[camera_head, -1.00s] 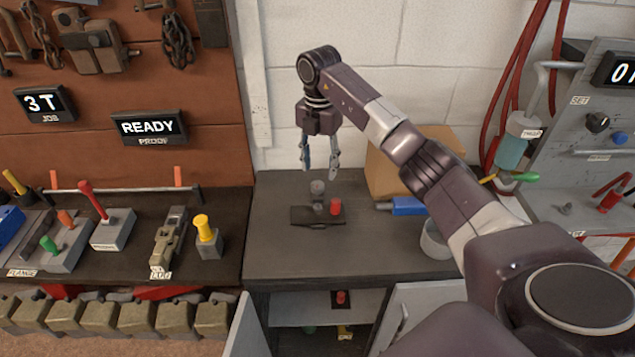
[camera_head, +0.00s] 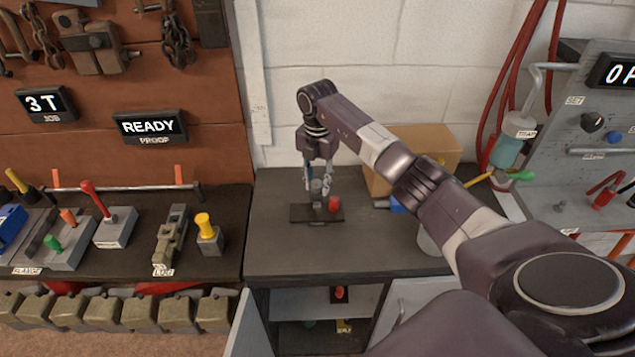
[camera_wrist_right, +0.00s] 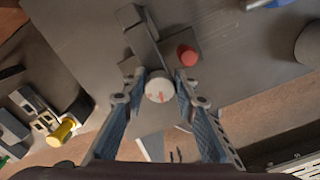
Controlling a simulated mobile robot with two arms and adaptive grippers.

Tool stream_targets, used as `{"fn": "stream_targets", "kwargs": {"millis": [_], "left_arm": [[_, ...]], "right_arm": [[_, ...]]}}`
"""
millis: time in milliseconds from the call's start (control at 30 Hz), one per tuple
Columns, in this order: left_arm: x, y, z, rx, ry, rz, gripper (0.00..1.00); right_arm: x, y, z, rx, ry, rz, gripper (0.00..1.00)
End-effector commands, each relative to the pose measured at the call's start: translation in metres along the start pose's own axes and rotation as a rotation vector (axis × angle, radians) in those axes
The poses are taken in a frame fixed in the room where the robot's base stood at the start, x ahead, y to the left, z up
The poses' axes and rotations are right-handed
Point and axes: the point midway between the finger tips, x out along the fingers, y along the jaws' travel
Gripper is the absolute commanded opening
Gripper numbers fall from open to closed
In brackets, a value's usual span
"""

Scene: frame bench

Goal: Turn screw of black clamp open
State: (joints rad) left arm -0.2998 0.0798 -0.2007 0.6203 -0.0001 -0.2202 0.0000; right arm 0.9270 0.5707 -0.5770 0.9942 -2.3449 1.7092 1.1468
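The black clamp (camera_head: 298,213) is a dark, flat piece on the grey bench top, and it also shows in the wrist view (camera_wrist_right: 140,38). Its screw has a round grey knob (camera_head: 316,186), seen end-on in the wrist view (camera_wrist_right: 158,90) with a small red mark on its face. A red cap (camera_head: 333,204) stands beside the screw. My right gripper (camera_head: 318,182) points down over the clamp. Its fingers are open, one on each side of the knob, and close to it; I cannot tell whether they touch it. My left gripper is not in view.
A cardboard box (camera_head: 425,148) and a blue-handled tool (camera_head: 397,206) lie to the right of the clamp. A grey cup (camera_head: 428,240) is partly behind my arm. The bench top (camera_head: 285,255) in front of the clamp is clear. An open cabinet is below.

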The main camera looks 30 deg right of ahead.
Motion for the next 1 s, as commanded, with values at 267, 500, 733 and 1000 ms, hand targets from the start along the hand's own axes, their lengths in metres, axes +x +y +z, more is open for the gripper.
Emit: {"fn": "stream_targets", "kwargs": {"millis": [267,500,733,1000], "left_arm": [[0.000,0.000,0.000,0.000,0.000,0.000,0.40],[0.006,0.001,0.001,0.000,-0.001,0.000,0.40],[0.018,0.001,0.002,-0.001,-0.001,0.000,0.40],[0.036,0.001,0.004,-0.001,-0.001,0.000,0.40]], "right_arm": [[0.000,0.000,0.000,-0.003,0.000,0.000,0.02],[0.001,0.000,0.001,-0.059,-0.001,0.000,0.02],[0.002,0.001,0.001,-0.210,-0.002,0.000,0.02],[0.002,0.002,0.001,-0.461,-0.003,0.001,0.02]]}}
